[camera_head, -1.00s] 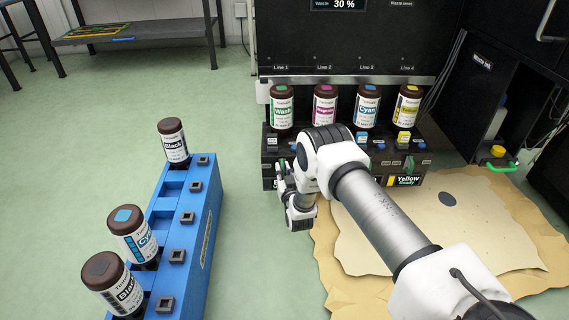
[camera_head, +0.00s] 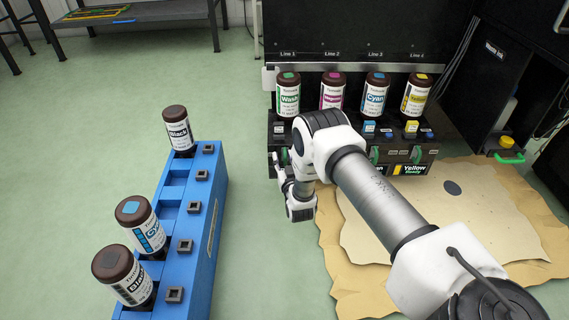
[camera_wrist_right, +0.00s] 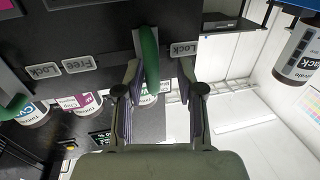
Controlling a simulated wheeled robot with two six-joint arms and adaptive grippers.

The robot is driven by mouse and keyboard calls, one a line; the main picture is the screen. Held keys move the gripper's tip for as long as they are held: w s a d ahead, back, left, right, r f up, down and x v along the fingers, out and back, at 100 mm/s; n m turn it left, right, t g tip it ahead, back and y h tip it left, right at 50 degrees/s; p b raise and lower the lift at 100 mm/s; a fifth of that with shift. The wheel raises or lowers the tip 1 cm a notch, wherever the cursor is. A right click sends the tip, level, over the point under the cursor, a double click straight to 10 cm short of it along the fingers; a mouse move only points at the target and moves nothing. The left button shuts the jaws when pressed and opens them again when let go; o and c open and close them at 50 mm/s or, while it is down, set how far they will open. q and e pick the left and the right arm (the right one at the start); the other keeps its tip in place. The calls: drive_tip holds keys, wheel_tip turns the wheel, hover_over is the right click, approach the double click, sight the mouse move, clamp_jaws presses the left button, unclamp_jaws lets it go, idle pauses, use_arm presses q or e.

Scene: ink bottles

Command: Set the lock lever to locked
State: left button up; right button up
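In the right wrist view a green lock lever (camera_wrist_right: 150,62) stands on the dark front of the ink unit. A Free label (camera_wrist_right: 76,65) is to its left and a Lock label (camera_wrist_right: 184,49) is closer on its right. My right gripper (camera_wrist_right: 160,68) is open, with one finger on each side of the lever. The lever is nearer the left finger; I cannot tell whether they touch. In the head view my right gripper (camera_head: 282,160) is at the left end of the unit, mostly hidden by my arm. My left gripper is not in view.
Wash (camera_head: 288,95), magenta (camera_head: 332,92), cyan (camera_head: 371,96) and yellow (camera_head: 415,95) bottles stand on the unit. Another green lever (camera_wrist_right: 13,106) shows at the wrist view's left. A blue rack (camera_head: 207,235) with bottles stands left; cardboard (camera_head: 400,228) lies right.

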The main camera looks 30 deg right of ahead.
drive_tip(key=v, duration=1.1)
drive_tip(key=shift+s+a, duration=0.15)
drive_tip(key=shift+s, duration=0.25)
